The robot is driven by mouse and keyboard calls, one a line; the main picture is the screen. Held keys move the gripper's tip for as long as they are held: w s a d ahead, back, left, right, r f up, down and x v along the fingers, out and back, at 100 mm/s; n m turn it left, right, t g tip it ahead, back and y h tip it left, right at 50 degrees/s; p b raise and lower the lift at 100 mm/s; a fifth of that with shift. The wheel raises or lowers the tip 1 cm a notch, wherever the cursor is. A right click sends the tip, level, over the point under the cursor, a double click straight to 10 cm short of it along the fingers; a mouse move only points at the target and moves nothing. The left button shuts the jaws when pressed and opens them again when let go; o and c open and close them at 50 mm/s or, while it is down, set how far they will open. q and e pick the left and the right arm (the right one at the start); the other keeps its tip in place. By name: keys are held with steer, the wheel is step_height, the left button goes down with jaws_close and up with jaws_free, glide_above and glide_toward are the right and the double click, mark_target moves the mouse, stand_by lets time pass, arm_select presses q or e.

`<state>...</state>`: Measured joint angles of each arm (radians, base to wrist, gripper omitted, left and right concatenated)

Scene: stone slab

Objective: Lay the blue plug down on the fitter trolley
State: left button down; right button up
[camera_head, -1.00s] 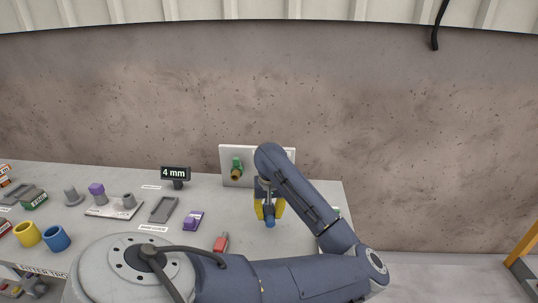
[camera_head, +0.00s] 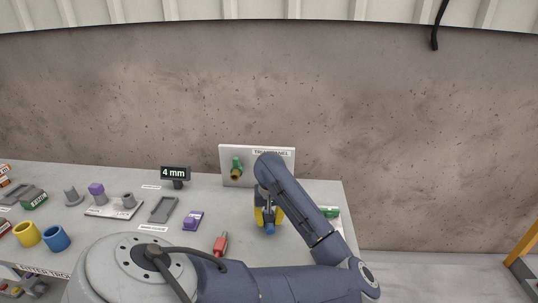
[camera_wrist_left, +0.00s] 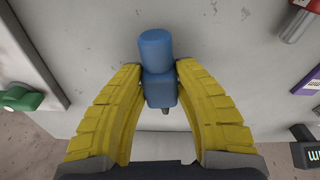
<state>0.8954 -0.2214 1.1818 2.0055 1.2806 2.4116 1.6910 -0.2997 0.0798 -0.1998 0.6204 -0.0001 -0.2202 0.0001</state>
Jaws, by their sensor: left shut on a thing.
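The blue plug (camera_head: 270,229) is held in my left gripper (camera_head: 268,217), over the right part of the fitter trolley (camera_head: 100,228). In the left wrist view the plug (camera_wrist_left: 156,70) sits between the yellow fingers of the left gripper (camera_wrist_left: 160,88), which are shut on it. Its thick round end points away from the wrist, and a small grey tip shows on the near side. The grey trolley top lies behind it; I cannot tell whether the plug touches it. My right gripper is not in view.
A panel (camera_head: 228,157) with a green-and-brass fitting (camera_head: 236,168) stands behind the gripper. A red-tipped item (camera_head: 220,244), a purple block (camera_head: 193,220), a grey tray (camera_head: 162,209) and a 4 mm sign (camera_head: 175,173) lie to the left. A green-and-white item (camera_head: 330,212) is at right.

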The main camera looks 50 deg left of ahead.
arm_select(q)
steer(key=shift+f, duration=0.6)
steer(key=c, duration=1)
jaws_free()
